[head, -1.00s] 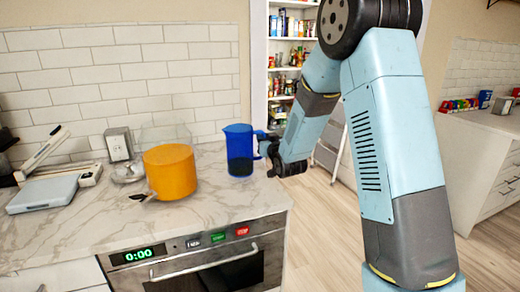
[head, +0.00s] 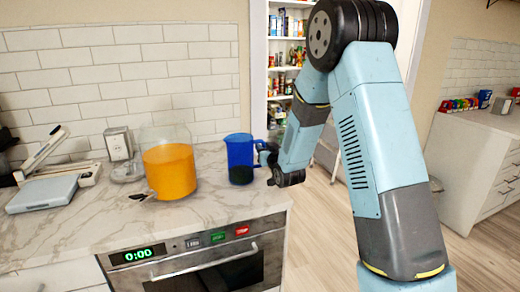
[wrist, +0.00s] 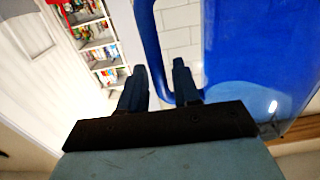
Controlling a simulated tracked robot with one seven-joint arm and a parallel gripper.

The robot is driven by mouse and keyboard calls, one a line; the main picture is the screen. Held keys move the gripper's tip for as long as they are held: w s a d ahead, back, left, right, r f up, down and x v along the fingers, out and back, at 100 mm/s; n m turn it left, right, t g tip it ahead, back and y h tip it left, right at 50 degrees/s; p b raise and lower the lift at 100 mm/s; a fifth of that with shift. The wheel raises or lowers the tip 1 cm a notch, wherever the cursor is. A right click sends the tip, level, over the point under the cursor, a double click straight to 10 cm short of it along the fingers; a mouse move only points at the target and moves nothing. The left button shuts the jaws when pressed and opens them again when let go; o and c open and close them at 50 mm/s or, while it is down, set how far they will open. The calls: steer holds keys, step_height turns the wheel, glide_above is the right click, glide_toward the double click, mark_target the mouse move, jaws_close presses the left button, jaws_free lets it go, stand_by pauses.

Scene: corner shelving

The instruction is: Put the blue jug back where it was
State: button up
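The blue jug (head: 240,157) is upright at the right part of the marble counter, with dark contents low inside it. Its base looks at or very near the counter; I cannot tell if it touches. My gripper (head: 265,153) is at the jug's right side, at its handle. In the wrist view the jug's body (wrist: 260,55) fills the right side, and its handle (wrist: 150,40) runs down between the two fingers of my gripper (wrist: 160,72).
A clear container with orange contents (head: 169,172) stands left of the jug. A scale (head: 42,193) and a napkin holder (head: 119,145) are farther left. The counter's front edge, above the oven (head: 205,265), is near. Bare counter lies between the container and the jug.

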steer(key=shift+o, duration=1.1)
steer(key=v, duration=1.2)
steer(key=s+d+r+m+g+h, duration=0.2)
steer(key=s+d+r+g+h, duration=0.3)
steer(key=s+d+r, duration=0.4)
steer(key=s+d+r+g, duration=0.1)
steer(key=s+r+g, duration=0.1)
steer(key=s, duration=1)
steer(key=s+d+r+m+g, duration=0.1)
steer(key=s+r+g, duration=0.2)
steer(key=s, duration=1)
steer(key=shift+s+r+g, duration=0.15)
steer(key=shift+s+g, duration=0.05)
steer(key=shift+g, duration=0.7)
steer(key=shift+w, duration=0.2)
